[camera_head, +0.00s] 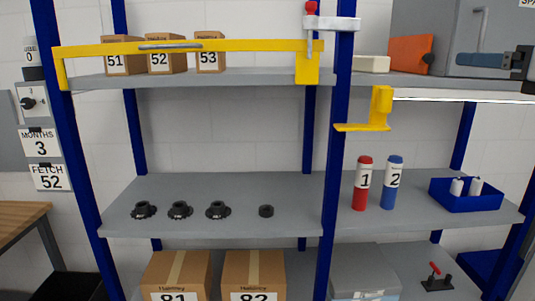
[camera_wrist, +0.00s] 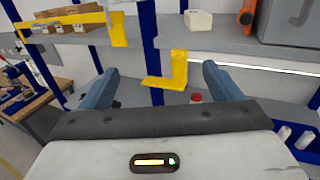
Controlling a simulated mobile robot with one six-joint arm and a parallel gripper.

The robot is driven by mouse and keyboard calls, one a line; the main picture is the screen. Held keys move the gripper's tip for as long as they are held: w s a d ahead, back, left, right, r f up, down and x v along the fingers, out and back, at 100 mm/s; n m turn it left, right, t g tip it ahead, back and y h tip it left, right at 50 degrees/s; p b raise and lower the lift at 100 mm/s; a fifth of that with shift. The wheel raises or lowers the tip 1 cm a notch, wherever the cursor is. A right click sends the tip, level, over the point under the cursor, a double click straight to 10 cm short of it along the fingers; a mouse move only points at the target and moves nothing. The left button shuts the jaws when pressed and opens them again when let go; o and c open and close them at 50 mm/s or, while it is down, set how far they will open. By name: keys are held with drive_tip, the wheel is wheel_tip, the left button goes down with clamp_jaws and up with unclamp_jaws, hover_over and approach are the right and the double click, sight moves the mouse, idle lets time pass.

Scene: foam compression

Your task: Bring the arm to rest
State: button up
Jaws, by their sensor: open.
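My gripper (camera_wrist: 161,84) is open in the wrist view. Its two blue-grey fingers stand wide apart with nothing between them. Beyond them hangs a yellow bracket (camera_wrist: 178,82) on a blue post. In the head view my gripper (camera_head: 478,60) shows at the upper right edge, its fingers pointing left in front of a grey case. It looks clear of the shelves. Most of my arm is out of view.
A shelf rack bears boxes 51 to 53 (camera_head: 158,58) behind a yellow bar (camera_head: 220,46). Below are several black parts (camera_head: 180,210), a red cylinder (camera_head: 361,187), a blue cylinder (camera_head: 390,187) and a blue bin (camera_head: 462,203).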

drive_tip(key=a+f+n+g+h, duration=0.1)
drive_tip(key=a+f+n+g, duration=0.35)
drive_tip(key=a+f, duration=0.5)
drive_tip(key=a+f+n+g+h, duration=0.1)
drive_tip(key=a+f+n+g, duration=0.35)
drive_tip(key=f, duration=0.75)
drive_tip(key=s+a+f+n+g+h, duration=0.2)
drive_tip(key=s+a+f+n, duration=0.2)
drive_tip(key=s+f+n, duration=0.3)
drive_tip(key=s+a+f+n+g+h, duration=0.2)
drive_tip(key=s+f+n, duration=0.5)
drive_tip(key=f+n, duration=0.8)
drive_tip(key=shift+s+a+f+h, duration=0.35)
drive_tip(key=shift+a+f+h, duration=0.25)
drive_tip(key=shift+a, duration=0.55)
